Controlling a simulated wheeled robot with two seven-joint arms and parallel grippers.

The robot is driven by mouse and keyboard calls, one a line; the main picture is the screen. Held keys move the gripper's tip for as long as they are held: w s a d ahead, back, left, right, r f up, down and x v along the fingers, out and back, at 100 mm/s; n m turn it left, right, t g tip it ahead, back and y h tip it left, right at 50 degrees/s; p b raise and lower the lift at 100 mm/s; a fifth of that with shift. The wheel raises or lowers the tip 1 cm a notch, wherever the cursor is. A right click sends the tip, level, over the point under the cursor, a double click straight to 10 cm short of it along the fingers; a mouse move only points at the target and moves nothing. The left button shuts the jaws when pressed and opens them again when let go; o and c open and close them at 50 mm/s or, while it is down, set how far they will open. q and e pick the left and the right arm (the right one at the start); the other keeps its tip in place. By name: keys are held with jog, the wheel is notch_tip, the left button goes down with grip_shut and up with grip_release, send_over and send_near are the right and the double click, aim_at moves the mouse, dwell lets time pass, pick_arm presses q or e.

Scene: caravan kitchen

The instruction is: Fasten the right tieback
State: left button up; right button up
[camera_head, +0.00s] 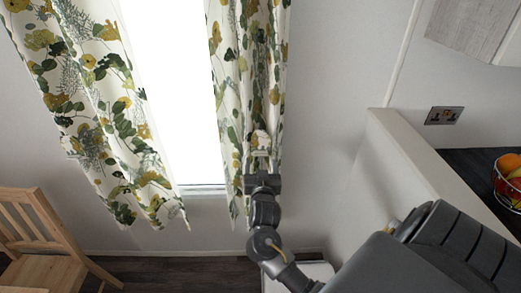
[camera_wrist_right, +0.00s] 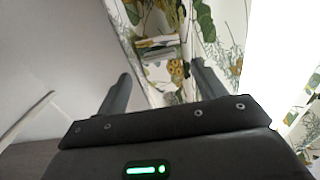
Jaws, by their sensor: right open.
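The right curtain (camera_head: 228,70), white with green and yellow leaves and flowers, hangs gathered at the right of the bright window. A small pale piece (camera_head: 260,140), perhaps the tieback, shows against it just beyond my right gripper (camera_head: 261,158). In the right wrist view, a pale band (camera_wrist_right: 158,42) lies across the curtain folds ahead of the fingers; I cannot tell whether it is fastened. My right gripper (camera_wrist_right: 160,72) is open, with curtain fabric visible between and beyond its fingers. Whether the fingers touch the fabric is unclear. My left gripper is out of view.
The left curtain (camera_head: 95,100) hangs at the window's left. A wooden chair (camera_head: 35,240) stands at lower left. A pale partition (camera_head: 410,165) and a dark counter with a fruit bowl (camera_head: 509,180) are at right. Bare wall (camera_head: 325,90) lies right of the right curtain.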

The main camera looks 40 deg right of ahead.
aim_at(261, 156)
jog(key=p+x, duration=0.1)
jog(key=x, duration=0.7)
jog(key=shift+w+d+p, duration=0.25)
jog(key=shift+w+p, duration=0.05)
jog(key=shift+p, duration=0.1)
jog(key=shift+c, duration=0.4)
jog(key=c, duration=1.2)
jog(key=shift+c, duration=0.2)
